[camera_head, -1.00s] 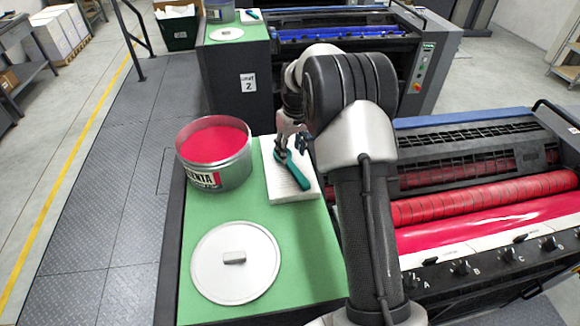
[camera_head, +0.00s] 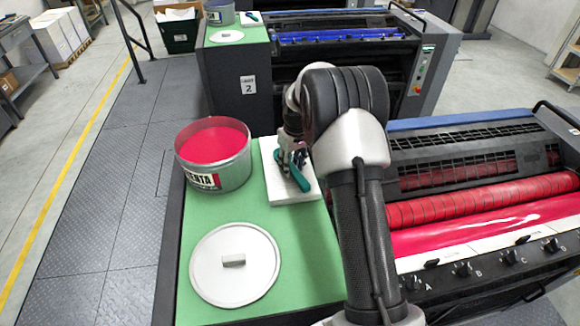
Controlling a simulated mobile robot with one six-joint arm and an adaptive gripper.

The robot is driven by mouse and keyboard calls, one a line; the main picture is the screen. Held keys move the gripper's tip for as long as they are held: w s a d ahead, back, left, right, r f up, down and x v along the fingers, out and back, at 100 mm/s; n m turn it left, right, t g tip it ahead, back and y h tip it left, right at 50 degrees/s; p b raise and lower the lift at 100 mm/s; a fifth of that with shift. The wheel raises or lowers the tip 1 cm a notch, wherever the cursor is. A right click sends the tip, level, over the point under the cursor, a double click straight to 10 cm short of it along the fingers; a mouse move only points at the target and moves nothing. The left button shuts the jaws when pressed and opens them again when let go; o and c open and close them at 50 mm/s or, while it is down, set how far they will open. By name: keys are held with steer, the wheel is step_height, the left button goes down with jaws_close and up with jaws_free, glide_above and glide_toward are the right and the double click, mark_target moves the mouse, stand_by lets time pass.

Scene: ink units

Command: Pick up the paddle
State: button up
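The paddle, a teal-handled tool (camera_head: 303,182), is at the white pad (camera_head: 291,198) on the green counter top. Its near end shows and its far part is hidden behind my gripper. My gripper (camera_head: 295,166) points down right over the paddle, with its fingers at the handle. The view is too small to tell whether the fingers are closed on it or whether the paddle touches the pad.
An open tin of magenta ink (camera_head: 216,180) stands left of the pad. A round metal lid (camera_head: 234,266) lies in front on the green top (camera_head: 197,218). The press with red rollers (camera_head: 485,200) is to the right. A second unit (camera_head: 238,88) stands behind.

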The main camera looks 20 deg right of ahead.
mark_target(292, 167)
jaws_close()
stand_by(0.4)
step_height(292, 167, up, 20)
steer(key=p, duration=0.3)
steer(key=shift+c, duration=1.8)
jaws_free()
jaws_close()
